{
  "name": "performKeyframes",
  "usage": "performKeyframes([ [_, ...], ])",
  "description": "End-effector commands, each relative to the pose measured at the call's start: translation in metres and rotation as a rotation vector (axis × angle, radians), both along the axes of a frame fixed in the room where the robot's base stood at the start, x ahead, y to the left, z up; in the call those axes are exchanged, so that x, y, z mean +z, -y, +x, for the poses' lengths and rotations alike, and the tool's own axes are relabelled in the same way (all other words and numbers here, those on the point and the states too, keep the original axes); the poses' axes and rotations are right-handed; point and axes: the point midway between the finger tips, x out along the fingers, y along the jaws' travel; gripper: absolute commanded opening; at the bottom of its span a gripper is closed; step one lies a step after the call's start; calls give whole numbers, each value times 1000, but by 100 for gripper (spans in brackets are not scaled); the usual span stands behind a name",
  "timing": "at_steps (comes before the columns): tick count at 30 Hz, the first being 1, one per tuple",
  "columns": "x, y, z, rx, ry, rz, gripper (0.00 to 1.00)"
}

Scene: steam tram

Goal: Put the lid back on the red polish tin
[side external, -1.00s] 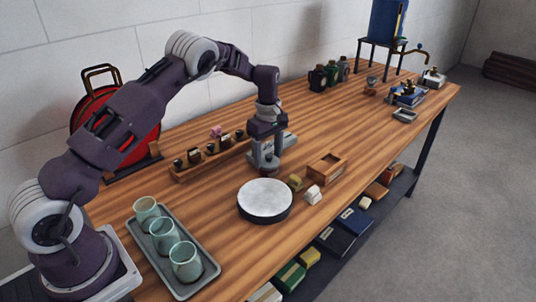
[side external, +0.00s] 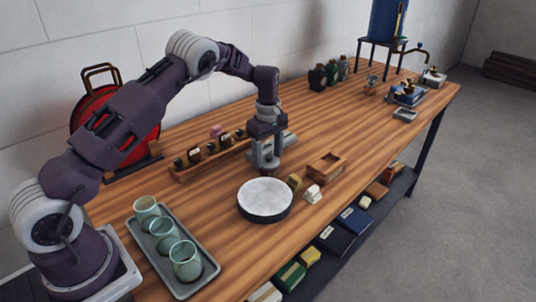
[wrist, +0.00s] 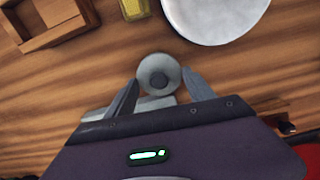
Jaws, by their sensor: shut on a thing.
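My gripper (side external: 267,168) is low over the middle of the wooden table, behind the round white-topped disc. I cannot make out the red polish tin in either current view.
The white-topped disc (side external: 265,197) stands just in front of my gripper. A yellowish block (side external: 295,182), a white block (side external: 313,193) and an open wooden box (side external: 326,167) are to the right. A wooden rack (side external: 205,160) is left; a tray (side external: 211,265) holds green cups.

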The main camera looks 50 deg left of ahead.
Motion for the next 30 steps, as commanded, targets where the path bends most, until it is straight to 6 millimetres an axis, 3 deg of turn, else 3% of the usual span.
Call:
performKeyframes([
  [11,0,0,0,0,0,0,25],
  [12,0,0,0,0,0,0,70],
  [15,0,0,0,0,0,0,88],
  [21,0,0,0,0,0,0,88],
  [24,0,0,0,0,0,0,100],
  [30,0,0,0,0,0,0,100],
])
